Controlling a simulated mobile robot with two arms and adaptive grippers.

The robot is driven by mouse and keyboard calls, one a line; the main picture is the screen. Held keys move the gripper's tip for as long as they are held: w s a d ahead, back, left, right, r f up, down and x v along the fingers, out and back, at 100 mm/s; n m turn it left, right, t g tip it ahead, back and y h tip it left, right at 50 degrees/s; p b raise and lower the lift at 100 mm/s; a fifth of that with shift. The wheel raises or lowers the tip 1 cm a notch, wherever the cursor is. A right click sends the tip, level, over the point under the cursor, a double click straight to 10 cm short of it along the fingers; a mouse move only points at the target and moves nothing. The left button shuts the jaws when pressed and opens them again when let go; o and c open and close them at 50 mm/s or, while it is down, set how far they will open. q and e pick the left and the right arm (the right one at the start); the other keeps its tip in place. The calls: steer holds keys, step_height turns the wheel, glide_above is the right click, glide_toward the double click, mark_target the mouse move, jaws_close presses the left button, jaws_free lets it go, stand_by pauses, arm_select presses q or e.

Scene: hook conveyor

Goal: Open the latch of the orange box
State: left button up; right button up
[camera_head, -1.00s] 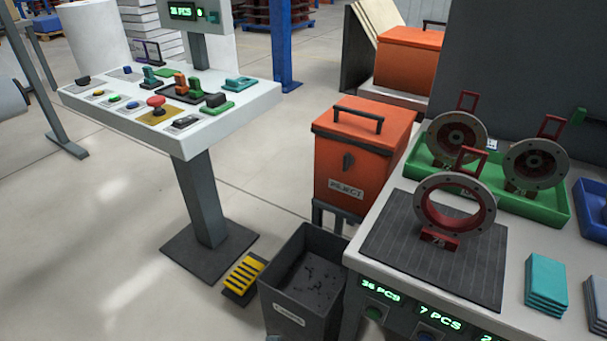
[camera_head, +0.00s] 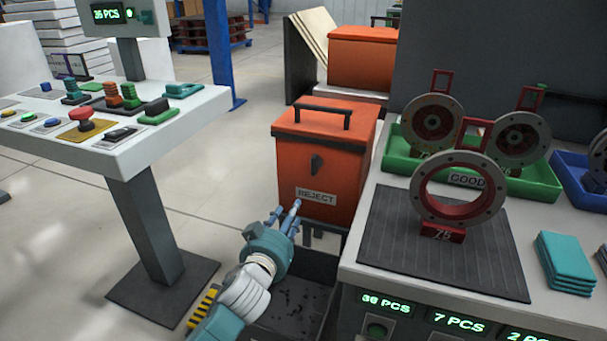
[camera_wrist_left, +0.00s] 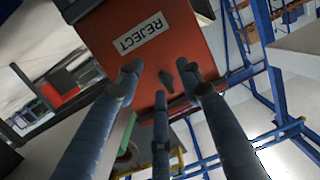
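The orange box (camera_head: 340,172) stands beside the worktable with its lid down and a dark handle (camera_head: 330,108) on top. Its dark latch (camera_head: 317,164) is on the front face, above a REJECT label (camera_head: 317,196). In the left wrist view the box front (camera_wrist_left: 165,30) fills the upper middle, with the latch (camera_wrist_left: 167,80) among my fingertips in the picture. My left gripper (camera_head: 288,214) is in front of the box, below and left of the latch; its three fingers are spread and hold nothing. I cannot tell whether any fingertip touches the box. My right gripper is out of view.
A dark bin (camera_head: 300,300) is under my left arm. The worktable (camera_head: 345,255) stands at the right with a ring part (camera_head: 458,190) on a dark mat (camera_head: 390,240) and a green tray (camera_head: 395,165). A control console (camera_head: 120,145) stands at the left.

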arm_select(q)
steer(key=m+t+h, duration=0.1)
steer(key=h, duration=0.1)
glide_toward(315, 169)
steer(key=b+x, duration=0.1)
steer(key=x, duration=0.3)
steer(key=shift+w+d+b, duration=0.1)
steer(key=shift+w+b, duration=0.15)
steer(key=shift+b, duration=0.05)
steer(key=b+x, duration=0.1)
steer(key=x, duration=0.3)
steer(key=shift+w, duration=0.25)
steer(key=shift+w+d, duration=0.1)
steer(key=shift+w, duration=0.15)
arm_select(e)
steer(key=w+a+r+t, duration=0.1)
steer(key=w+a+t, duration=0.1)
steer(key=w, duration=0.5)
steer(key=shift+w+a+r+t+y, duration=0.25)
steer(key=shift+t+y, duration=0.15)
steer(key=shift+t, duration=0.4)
arm_select(q)
jaws_close()
